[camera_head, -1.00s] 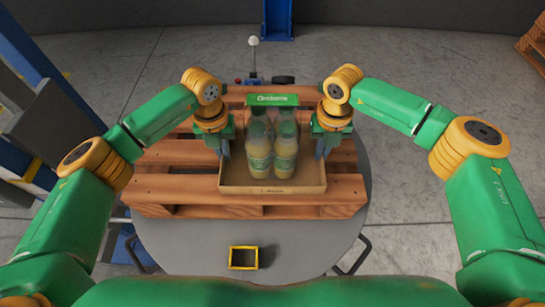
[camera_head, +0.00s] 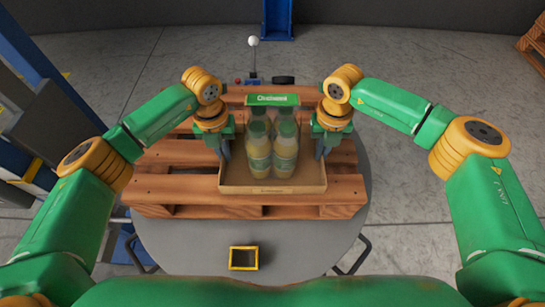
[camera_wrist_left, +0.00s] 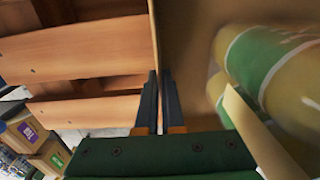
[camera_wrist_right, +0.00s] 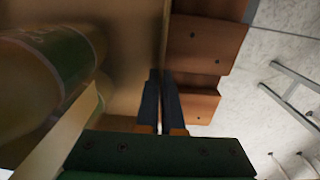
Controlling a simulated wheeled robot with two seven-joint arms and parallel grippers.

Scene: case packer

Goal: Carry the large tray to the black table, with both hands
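The large tray (camera_head: 230,185) is a shallow cardboard tray with a green printed back panel (camera_head: 272,100), over a wooden pallet (camera_head: 160,190). Several bottles with green labels (camera_head: 285,163) stand upright in it. My left gripper (camera_head: 224,150) is at the tray's left wall; in the left wrist view its fingers (camera_wrist_left: 160,100) are close together with the wall between them. My right gripper (camera_head: 322,148) is at the right wall; in the right wrist view its fingers (camera_wrist_right: 161,100) close on that wall likewise. I cannot tell whether the tray touches the pallet. No black table is clearly in view.
A grey round surface (camera_head: 200,245) lies below the pallet, with a small yellow square frame (camera_head: 243,258) on it. Behind the pallet are a white-knobbed lever (camera_head: 253,42) and a blue post (camera_head: 277,20). Blue machinery (camera_head: 30,60) stands at left.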

